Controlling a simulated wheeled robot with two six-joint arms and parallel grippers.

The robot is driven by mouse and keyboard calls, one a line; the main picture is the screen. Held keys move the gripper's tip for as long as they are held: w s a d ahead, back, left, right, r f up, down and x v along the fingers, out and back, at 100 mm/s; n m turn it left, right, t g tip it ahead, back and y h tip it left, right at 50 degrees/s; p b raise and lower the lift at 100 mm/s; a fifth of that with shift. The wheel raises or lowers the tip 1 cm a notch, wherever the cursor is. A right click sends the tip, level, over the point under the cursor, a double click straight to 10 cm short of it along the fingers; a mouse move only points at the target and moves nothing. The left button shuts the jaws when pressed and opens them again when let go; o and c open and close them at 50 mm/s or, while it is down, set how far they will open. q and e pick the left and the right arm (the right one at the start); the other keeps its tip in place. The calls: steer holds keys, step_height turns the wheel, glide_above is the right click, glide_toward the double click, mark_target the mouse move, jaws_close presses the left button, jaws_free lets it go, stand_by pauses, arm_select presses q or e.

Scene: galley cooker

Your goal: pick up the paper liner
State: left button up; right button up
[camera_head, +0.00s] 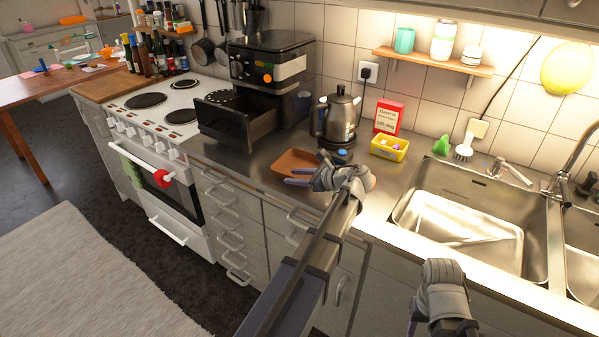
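A brown, shallow, square piece with raised edges, which looks like the paper liner (294,161), lies on the steel counter between the black fryer and the kettle. My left gripper (296,177) is at its near right side. Its two bluish fingers point left and stand a little apart, with nothing visible between them. They overlap the liner's near edge in the picture; I cannot tell whether they touch it. The black fryer (268,62) has its drawer (236,125) pulled out. A grey part of my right arm shows at the bottom right, but its fingers are not visible.
A kettle (338,118), a red box (388,116) and a yellow tub (389,148) stand behind and right of the liner. A sink (466,220) is to the right and a stove (160,110) to the left. Drawer fronts lie below the counter edge.

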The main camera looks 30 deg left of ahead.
mark_target(288, 176)
arm_select(q)
steer(key=x, duration=0.3)
steer(key=shift+f+b, duration=0.1)
steer(key=shift+b, duration=0.3)
jaws_close()
